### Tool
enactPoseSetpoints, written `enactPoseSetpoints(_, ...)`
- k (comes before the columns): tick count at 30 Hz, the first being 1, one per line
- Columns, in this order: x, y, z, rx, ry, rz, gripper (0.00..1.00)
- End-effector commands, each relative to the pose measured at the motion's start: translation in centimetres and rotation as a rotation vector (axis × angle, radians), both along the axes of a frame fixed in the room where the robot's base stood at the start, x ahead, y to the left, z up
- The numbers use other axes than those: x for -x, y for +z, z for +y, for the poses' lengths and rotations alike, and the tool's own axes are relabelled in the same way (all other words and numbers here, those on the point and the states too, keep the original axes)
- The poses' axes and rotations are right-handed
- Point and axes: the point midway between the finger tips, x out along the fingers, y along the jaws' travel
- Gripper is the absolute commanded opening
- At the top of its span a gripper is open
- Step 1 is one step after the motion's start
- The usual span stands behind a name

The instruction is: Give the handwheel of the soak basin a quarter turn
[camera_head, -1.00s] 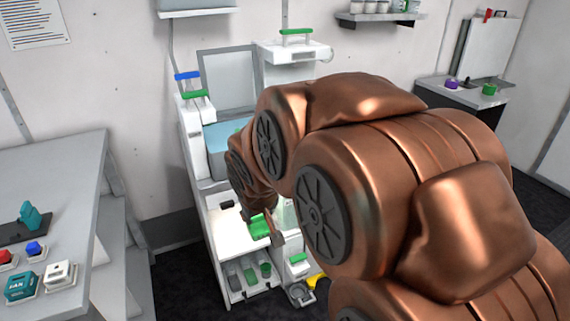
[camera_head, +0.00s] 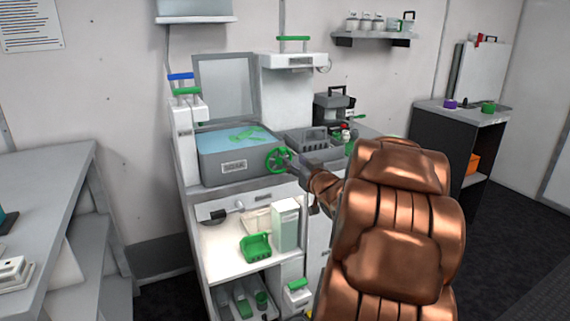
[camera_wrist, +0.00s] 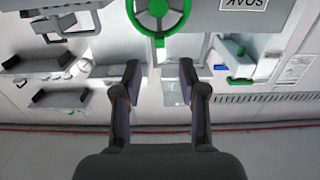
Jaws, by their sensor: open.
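The soak basin (camera_head: 212,170) is a grey box with a label, blue water inside and its lid raised behind. Its green spoked handwheel (camera_head: 279,160) is on the front, near the right corner. In the wrist view the handwheel (camera_wrist: 158,8) is at the top centre, partly cut off by the frame edge, beside an upside-down SOAK label (camera_wrist: 245,4). My gripper (camera_wrist: 160,80) is open and empty, its two fingers apart below the wheel in that picture. In the head view my gripper (camera_head: 300,166) is just right of the wheel, mostly hidden by my arm.
A green item (camera_head: 250,134) lies in the basin. A grey caddy (camera_head: 308,142) stands right of it. Below, a green basket (camera_head: 256,247) and a pale box (camera_head: 286,226) sit on an open shelf. A grey bench (camera_head: 45,190) is at left.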

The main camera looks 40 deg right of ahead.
Motion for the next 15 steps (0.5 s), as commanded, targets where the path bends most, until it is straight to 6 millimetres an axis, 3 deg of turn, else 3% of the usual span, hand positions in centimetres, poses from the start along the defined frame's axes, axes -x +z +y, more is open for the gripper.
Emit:
enactPoseSetpoints(5,-0.7,0.0,-0.5,0.003,0.009,-0.019,0.42)
enactPoseSetpoints(15,-5.1,0.0,-1.9,0.001,0.009,-0.015,0.42)
